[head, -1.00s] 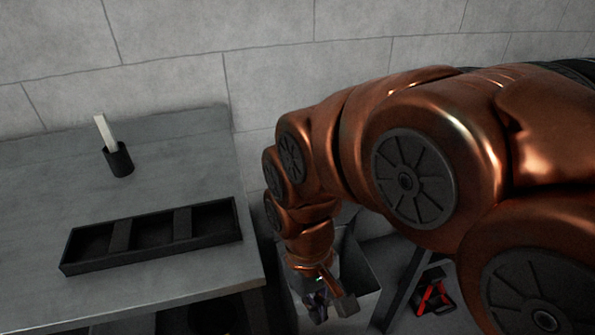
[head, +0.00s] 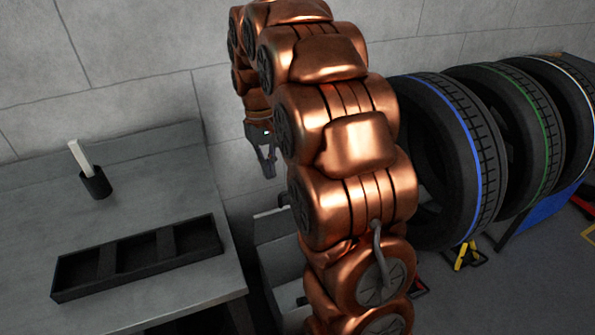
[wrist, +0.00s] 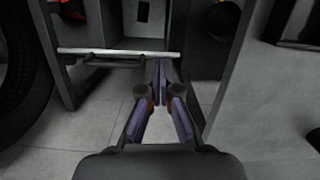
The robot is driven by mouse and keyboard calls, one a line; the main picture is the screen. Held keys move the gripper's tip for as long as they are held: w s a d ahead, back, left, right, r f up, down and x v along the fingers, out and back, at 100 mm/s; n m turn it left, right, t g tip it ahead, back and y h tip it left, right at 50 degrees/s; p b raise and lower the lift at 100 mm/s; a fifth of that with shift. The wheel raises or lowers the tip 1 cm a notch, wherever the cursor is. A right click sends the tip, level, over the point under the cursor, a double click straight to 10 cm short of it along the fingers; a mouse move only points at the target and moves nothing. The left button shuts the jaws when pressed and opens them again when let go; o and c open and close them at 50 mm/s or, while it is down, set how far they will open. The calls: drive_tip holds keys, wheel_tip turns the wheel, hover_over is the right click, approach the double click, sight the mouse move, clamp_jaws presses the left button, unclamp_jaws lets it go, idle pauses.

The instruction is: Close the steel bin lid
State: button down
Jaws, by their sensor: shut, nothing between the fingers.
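The grey steel bin (head: 278,272) stands on the floor right of the bench, partly hidden behind my arm. Its lid (head: 272,227) appears to stand raised at the back, with a pale top edge. In the wrist view, a pale edge that looks like the lid's top edge (wrist: 85,51) runs across just beyond my fingers. My gripper (head: 269,168) is above and behind the bin, near the wall, pointing down. Its fingertips also show in the wrist view (wrist: 162,66), close together and empty. I cannot tell whether they touch the lid.
The bench (head: 140,205) at left holds a black divided tray (head: 140,258) and a dark cup (head: 96,184) with a pale stick. Several tyres (head: 432,160) stand at right on a rack. Small red and yellow items lie on the floor below them.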

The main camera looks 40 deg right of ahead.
drive_tip(key=w+d+m+p, duration=0.1)
drive_tip(key=w+d+p, duration=0.2)
drive_tip(key=w+d, duration=0.7)
drive_tip(key=s+f+p, duration=0.2)
drive_tip(key=s+f, duration=0.3)
drive_tip(key=f, duration=0.6)
drive_tip(key=shift+s+d+f, duration=0.35)
drive_tip(key=shift+d+f, duration=0.05)
drive_tip(key=shift+d, duration=0.1)
drive_tip(key=shift+s+f+t, duration=0.1)
drive_tip(key=shift+s+t, duration=0.05)
drive_tip(key=shift+t, duration=0.15)
